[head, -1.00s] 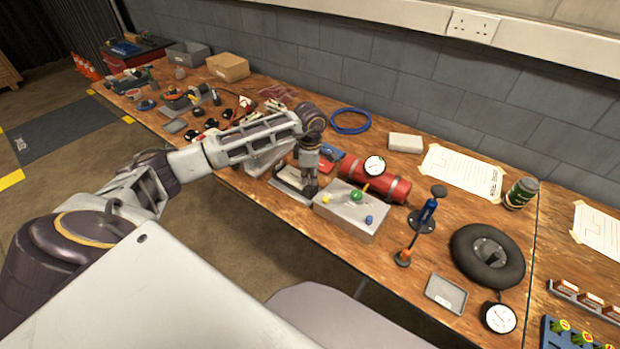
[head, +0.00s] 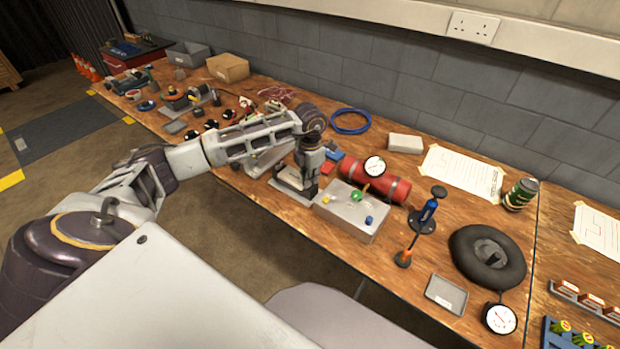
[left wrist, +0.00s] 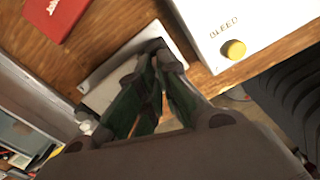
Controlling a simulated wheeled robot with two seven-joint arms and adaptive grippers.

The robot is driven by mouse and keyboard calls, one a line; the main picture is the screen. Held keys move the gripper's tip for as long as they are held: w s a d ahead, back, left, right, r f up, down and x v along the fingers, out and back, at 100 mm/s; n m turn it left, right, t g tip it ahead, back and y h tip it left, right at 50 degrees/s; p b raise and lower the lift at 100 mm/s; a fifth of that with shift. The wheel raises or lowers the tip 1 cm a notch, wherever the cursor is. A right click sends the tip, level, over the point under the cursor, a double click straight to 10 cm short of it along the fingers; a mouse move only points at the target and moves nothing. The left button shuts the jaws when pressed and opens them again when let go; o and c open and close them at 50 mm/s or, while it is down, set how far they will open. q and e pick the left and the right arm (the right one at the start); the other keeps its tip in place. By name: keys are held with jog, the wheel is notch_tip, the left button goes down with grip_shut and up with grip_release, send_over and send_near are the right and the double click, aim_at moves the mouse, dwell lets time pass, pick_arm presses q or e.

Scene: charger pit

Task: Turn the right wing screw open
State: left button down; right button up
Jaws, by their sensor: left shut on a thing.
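My left gripper (head: 309,192) points down over a light grey plate (head: 283,190) beside the white box. In the left wrist view its two dark fingers (left wrist: 156,52) come together over the pale plate (left wrist: 100,88). It is shut on the right wing screw, which the fingers hide, so its angle cannot be told. The white box (head: 345,222) stands close to the right of the gripper. My right gripper is not in view.
A red cylinder (head: 395,189) with a gauge (head: 375,166) lies behind the box. A blue hand pump (head: 428,211), a black tyre (head: 487,256) and a small grey tray (head: 446,294) are to the right. Several tools crowd the bench to the left. The bench's front edge is near.

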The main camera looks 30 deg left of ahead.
pick_arm(q)
jog(key=shift+n, duration=2)
jog(key=c, duration=1.6)
grip_release()
jog(key=shift+c, duration=0.2)
notch_tip(320, 180, up, 12)
